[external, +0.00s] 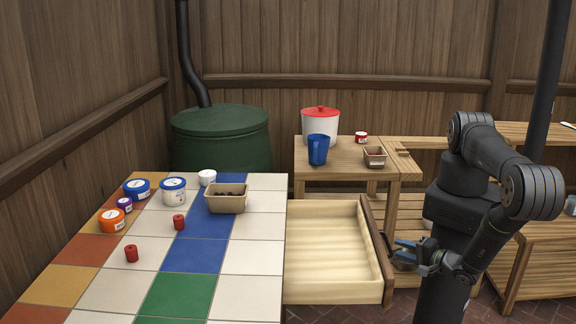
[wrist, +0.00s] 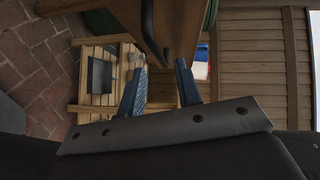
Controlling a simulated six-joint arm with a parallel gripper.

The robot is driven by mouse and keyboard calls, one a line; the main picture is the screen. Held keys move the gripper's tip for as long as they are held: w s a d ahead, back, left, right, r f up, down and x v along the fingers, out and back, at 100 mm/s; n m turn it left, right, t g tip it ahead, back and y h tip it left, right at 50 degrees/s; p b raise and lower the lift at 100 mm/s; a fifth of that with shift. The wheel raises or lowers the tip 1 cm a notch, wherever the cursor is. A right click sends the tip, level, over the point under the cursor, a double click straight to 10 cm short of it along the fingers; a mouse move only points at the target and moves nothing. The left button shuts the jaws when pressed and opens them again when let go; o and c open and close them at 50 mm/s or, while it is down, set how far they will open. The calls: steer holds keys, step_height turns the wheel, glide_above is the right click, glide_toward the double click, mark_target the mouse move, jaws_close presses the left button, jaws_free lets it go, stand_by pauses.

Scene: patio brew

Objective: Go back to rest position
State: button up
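My gripper (external: 400,250) is low at the right, just outside the front of the open wooden drawer (external: 330,262). Its two blue fingers are spread apart in the wrist view (wrist: 162,68), and I see nothing held between them. The drawer's brown front panel (wrist: 178,25) is close ahead of the fingertips; I cannot tell whether they touch it. The drawer is pulled out and its visible inside is empty.
A tiled table (external: 250,257) at the left bears tubs, red pieces and a tan bin (external: 227,198). A wooden side table (external: 345,157) holds a blue jug (external: 318,150), a white red-lidded pot (external: 320,127) and small containers. A green barrel (external: 222,140) stands behind.

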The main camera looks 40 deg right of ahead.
mark_target(388, 244)
steer(key=shift+w+f, duration=0.25)
steer(key=shift+w, duration=1.25)
steer(key=shift+w+f, duration=0.2)
steer(key=shift+w, duration=1.3)
steer(key=shift+w+a, duration=0.1)
steer(key=s+r, duration=0.1)
steer(key=s, duration=0.8)
steer(key=shift+s+r, duration=0.2)
steer(key=shift+s, duration=0.2)
steer(key=shift+w, duration=0.15)
